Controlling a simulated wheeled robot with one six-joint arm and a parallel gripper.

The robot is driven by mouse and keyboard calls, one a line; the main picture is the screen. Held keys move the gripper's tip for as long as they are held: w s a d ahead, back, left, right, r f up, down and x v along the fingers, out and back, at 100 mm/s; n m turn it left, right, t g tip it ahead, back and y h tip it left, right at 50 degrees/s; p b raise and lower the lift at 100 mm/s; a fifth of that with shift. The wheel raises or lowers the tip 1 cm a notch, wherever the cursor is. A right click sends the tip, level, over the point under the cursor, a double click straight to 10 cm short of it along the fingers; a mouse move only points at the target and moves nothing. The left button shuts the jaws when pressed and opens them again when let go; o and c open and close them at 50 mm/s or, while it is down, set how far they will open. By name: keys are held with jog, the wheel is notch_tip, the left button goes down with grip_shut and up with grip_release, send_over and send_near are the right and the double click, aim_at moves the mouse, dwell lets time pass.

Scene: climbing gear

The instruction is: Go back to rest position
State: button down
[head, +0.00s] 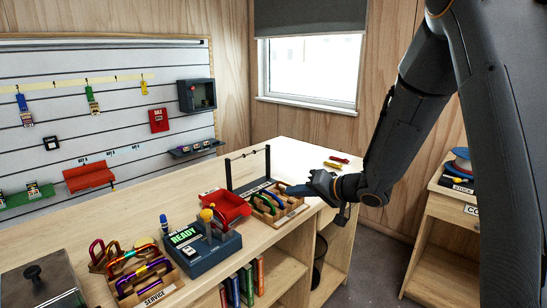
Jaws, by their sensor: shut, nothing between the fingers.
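My gripper (300,189) is at the end of my dark arm, which comes in from the upper right. It is over the right part of the wooden workbench (318,160), just right of a small wooden tray (294,214) with green and other coloured gear. The fingers look closed and nothing shows between them. The fingertips point left, near the tray's upper edge; I cannot tell how far above it they are.
A cabinet (437,218) stands at right. The bench's back right is mostly clear.

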jog(key=s+d+f+g+h, duration=0.1)
jog(key=s+d+f+h, duration=0.2)
jog(key=s+d+h, duration=0.8)
jog(key=s+d+f+g+y, duration=0.1)
jog(key=s+g, duration=0.5)
jog(key=s, duration=1.3)
notch_tip(320, 180, down, 2)
jog(key=shift+d+f+n+g, duration=0.1)
jog(key=shift+d+n+g, duration=0.25)
jog(key=shift+d, duration=0.2)
